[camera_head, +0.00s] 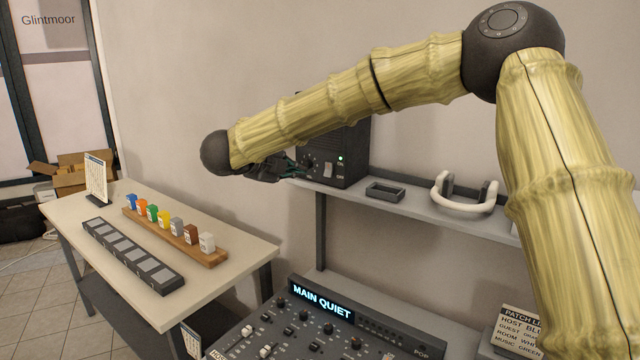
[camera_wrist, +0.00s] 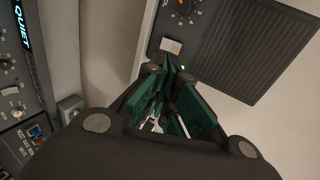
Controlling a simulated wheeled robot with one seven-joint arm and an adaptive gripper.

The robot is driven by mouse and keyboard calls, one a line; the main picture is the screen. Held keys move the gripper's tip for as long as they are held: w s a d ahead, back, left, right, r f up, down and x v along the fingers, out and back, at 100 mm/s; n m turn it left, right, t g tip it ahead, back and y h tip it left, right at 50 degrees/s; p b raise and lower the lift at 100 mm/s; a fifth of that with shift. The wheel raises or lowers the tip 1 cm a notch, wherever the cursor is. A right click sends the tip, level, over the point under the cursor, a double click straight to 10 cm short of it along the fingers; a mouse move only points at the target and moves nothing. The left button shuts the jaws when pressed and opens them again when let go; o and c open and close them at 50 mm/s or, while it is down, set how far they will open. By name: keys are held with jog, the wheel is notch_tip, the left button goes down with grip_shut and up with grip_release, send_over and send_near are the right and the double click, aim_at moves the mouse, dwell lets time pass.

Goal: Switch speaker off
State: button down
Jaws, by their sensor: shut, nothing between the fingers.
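The dark speaker (camera_head: 352,140) stands on the grey wall shelf. Its front has a round knob (camera_head: 311,168), a pale rocker switch (camera_head: 327,171) with ON and OFF labels beside it, and a lit green lamp (camera_head: 341,158). In the wrist view the speaker (camera_wrist: 262,45) fills the upper right, with the pale switch (camera_wrist: 171,46) just beyond my fingertips. My gripper (camera_head: 300,172) is shut and empty, in front of the speaker's face, left of the switch. In the wrist view its green fingers (camera_wrist: 168,64) meet close to the switch. I cannot tell whether they touch the speaker.
The shelf also holds a small dark tray (camera_head: 385,192) and white headphones (camera_head: 465,193) on a stand. Below is a mixing console (camera_head: 315,325) whose display reads MAIN QUIET. A table (camera_head: 150,312) at left carries coloured labelled pieces on a wooden rail and a dark strip.

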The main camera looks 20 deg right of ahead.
jog(key=p, duration=0.7)
send_near(328, 176)
jog(key=x, duration=0.6)
jog(key=shift+w+d+f, duration=0.2)
jog(key=shift+d, duration=0.05)
jog(key=shift+w+d+f, duration=0.1)
jog(key=shift+d+f, duration=0.05)
jog(key=shift+f, duration=0.15)
jog(key=b, duration=0.3)
jog(key=shift+w+d+f+t+h, duration=0.2)
jog(key=shift+f+t+h, duration=0.1)
jog(key=shift+f+h, duration=0.1)
jog(key=shift+r, duration=0.45)
